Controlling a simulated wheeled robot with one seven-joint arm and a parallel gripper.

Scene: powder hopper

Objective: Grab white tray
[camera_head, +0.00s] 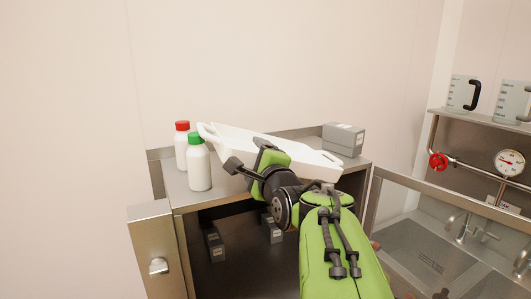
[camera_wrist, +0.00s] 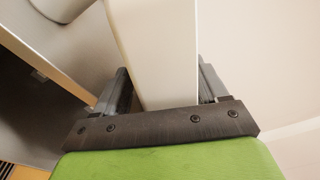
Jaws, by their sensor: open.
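The white tray (camera_head: 305,151) rests tilted on top of the steel cabinet, with a handle opening at each end. My gripper (camera_head: 248,157) is at the tray's near side, left of its middle, and the arm hides part of the tray. In the wrist view, a white wall of the tray (camera_wrist: 160,45) runs between the two dark fingers of my gripper (camera_wrist: 164,86). The fingers are open, one on each side of the wall. I cannot tell whether either finger touches it.
A red-capped bottle (camera_head: 182,150) and a green-capped bottle (camera_head: 199,165) stand left of the tray. A grey box (camera_head: 343,139) sits at the right on the cabinet top (camera_head: 181,191). A sink (camera_head: 430,258) and a shelf with jugs (camera_head: 463,93) are further right.

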